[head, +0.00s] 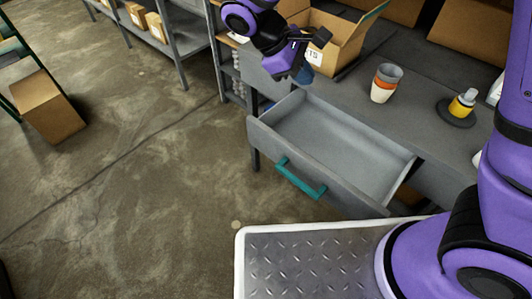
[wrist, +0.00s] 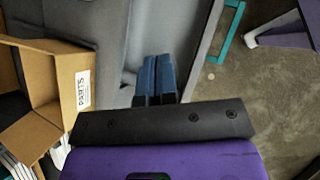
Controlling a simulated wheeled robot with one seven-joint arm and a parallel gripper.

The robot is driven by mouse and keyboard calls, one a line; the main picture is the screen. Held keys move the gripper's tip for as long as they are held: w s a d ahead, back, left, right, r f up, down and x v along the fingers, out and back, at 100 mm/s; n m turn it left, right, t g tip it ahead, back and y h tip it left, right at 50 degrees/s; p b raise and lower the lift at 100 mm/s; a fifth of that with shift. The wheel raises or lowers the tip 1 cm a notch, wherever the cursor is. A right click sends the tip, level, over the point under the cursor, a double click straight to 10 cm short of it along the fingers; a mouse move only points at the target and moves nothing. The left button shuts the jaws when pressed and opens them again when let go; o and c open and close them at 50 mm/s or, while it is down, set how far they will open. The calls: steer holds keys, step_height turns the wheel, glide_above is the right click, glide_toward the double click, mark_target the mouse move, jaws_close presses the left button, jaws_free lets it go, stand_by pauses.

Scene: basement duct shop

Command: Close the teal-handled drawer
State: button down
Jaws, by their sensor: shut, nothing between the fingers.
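The grey drawer (head: 330,143) stands open, pulled out from the grey workbench, and its inside looks empty in the head view. Its teal handle (head: 301,178) is on the front panel, and it also shows at the top of the wrist view (wrist: 231,32). My gripper (head: 298,70) is above the far left end of the drawer, near the bench edge, apart from the handle. In the wrist view its blue fingertips (wrist: 156,72) are together with nothing between them, and the drawer's grey interior lies beyond them.
On the workbench (head: 350,105) are an open cardboard box (head: 345,40), stacked cups (head: 384,84) and a yellow bottle (head: 462,103) on a dark round base. A carton (head: 46,105) sits at the left. The concrete floor before the drawer is clear.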

steer(key=s+a+f+n+t+h, duration=0.2)
steer(key=a+f+n+t+h, duration=0.3)
steer(key=a+f, duration=0.75)
steer(key=n+t, duration=0.8)
steer(key=n, duration=0.1)
glide_toward(271, 149)
steer(key=x, duration=0.7)
steer(key=shift+w+d, duration=0.15)
steer(key=shift+d, duration=0.1)
steer(key=x, duration=2.2)
steer(key=shift+w+d+f, duration=0.1)
steer(key=shift+w+d, duration=0.1)
steer(key=shift+d, duration=0.05)
steer(key=shift+w+d, duration=0.25)
steer(key=shift+d, duration=0.05)
steer(key=shift+w+d, duration=0.1)
